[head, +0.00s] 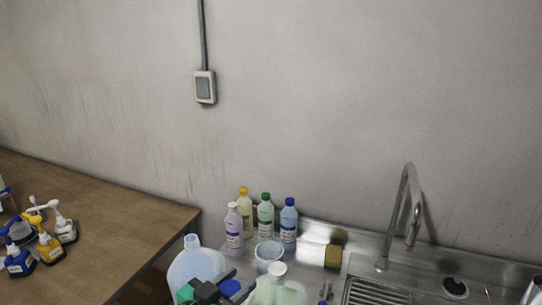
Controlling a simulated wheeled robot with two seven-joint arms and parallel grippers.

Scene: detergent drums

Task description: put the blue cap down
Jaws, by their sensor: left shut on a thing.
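A blue cap (230,288) shows at the bottom of the head view, beside the dark fingers of my left gripper (222,286). My left gripper is shut on the blue cap, which is partly hidden by the fingers. A small green thing (185,293) shows left of the gripper. My right gripper is not in view.
Several capped bottles (265,215) stand by the wall, behind a clear tub (268,252). A sponge (333,256) lies to their right. A steel sink (375,292) with a tall tap (410,205) fills the right. A wooden table (110,215) holds spray bottles (48,247); its middle is clear.

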